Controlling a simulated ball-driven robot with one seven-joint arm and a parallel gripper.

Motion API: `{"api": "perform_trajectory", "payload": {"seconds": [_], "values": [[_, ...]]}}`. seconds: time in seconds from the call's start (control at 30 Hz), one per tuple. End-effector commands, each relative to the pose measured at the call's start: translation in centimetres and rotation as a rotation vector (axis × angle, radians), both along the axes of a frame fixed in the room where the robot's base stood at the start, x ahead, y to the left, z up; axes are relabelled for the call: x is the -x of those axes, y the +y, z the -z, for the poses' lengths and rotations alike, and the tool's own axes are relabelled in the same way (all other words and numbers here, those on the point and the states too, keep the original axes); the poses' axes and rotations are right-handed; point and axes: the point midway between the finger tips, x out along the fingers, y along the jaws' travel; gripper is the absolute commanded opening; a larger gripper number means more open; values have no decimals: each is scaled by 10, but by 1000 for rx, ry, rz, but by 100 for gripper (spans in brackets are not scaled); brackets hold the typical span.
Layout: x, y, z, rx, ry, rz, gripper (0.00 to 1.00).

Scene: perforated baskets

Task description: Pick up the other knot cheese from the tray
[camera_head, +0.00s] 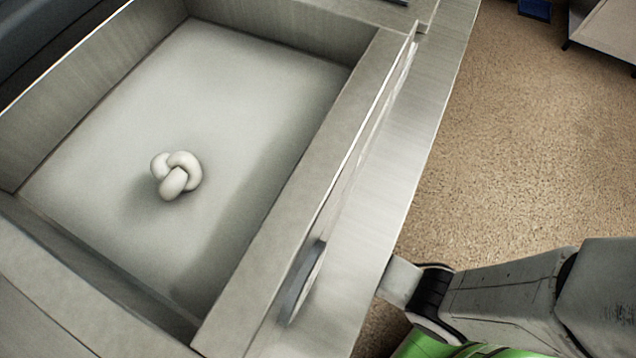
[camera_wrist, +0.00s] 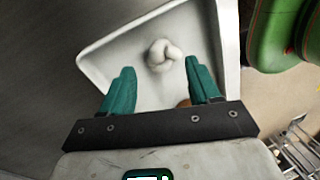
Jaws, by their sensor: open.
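In the head view a pale, off-white knot cheese (camera_head: 176,175) lies alone on the floor of a grey, metal-walled basin (camera_head: 255,110). In the wrist view a whitish knot cheese (camera_wrist: 163,54) lies in a white tray (camera_wrist: 92,62) with a raised rim. I cannot tell whether both views show the same knot. My gripper (camera_wrist: 158,66) shows only in the wrist view. Its two teal fingers are spread apart with nothing held between them. The knot appears beyond the fingertips, roughly centred between them.
A metal ledge (camera_head: 400,135) runs beside the basin, with brown speckled floor (camera_head: 520,130) to its right. In the wrist view a small brownish thing (camera_wrist: 184,103) is partly hidden near the right finger. A wire rack (camera_wrist: 298,150) stands at lower right.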

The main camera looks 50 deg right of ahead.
Motion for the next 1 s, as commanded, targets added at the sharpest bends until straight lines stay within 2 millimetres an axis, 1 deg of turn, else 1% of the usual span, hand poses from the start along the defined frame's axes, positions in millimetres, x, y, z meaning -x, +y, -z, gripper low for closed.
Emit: {"api": "perform_trajectory", "payload": {"seconds": [0.13,0.3,0.4,0.5,0.7,0.77,1.0], "values": [[4,-1,14,0,3,0,61],[10,-3,38,0,3,0,61],[12,-3,48,0,2,0,61],[13,-3,52,0,1,0,61],[13,-3,52,0,0,0,61],[13,-3,52,0,0,0,57],[13,-3,52,0,0,0,34]]}}
